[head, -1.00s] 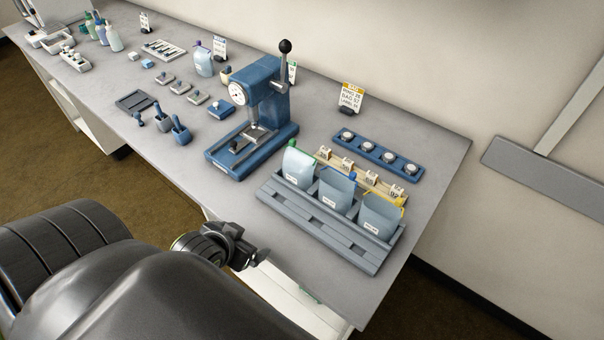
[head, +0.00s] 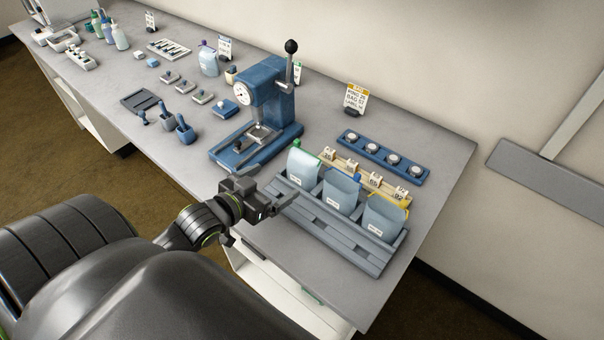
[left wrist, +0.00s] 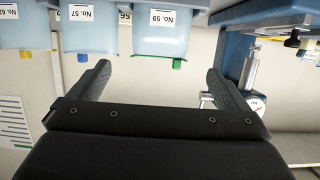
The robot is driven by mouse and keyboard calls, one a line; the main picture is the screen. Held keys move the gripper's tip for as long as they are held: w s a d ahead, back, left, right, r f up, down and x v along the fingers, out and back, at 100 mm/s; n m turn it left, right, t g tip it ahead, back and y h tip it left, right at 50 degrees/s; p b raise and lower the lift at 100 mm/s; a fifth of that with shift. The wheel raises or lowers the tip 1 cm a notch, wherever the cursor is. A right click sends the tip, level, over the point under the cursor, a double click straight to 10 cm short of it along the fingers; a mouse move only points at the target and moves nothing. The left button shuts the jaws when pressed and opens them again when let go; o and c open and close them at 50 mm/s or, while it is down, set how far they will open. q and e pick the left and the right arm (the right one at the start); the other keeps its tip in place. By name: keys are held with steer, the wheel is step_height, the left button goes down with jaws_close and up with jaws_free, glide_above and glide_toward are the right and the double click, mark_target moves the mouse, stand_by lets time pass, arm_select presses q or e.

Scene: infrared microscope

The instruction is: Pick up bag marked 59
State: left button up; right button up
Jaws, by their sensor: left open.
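The bag marked 59 (head: 303,168) is pale blue with a green clip and stands at the left end of the grey rack (head: 330,235). In the left wrist view, bag 59 (left wrist: 160,32) appears upside down with its "No. 59" label readable, above the gap between my fingers. My left gripper (head: 278,177) is open and empty, just left of and in front of bag 59; its fingers also show in the left wrist view (left wrist: 158,72). I cannot see any contact with the bag. My right gripper is not in view.
Beside it stand the bag marked 57 (head: 341,190) with a blue clip and a yellow-clipped bag (head: 383,216). A blue press (head: 262,105) stands close to my left gripper. Behind the bags are a numbered wooden strip (head: 350,170) and a blue holder (head: 383,157).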

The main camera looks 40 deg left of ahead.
mark_target(307, 162)
arm_select(q)
steer(key=p+x, duration=0.1)
steer(key=x, duration=1.3)
steer(key=shift+w+f, duration=0.1)
steer(key=shift+f, duration=0.05)
steer(key=shift+a, duration=0.1)
steer(key=c, duration=0.8)
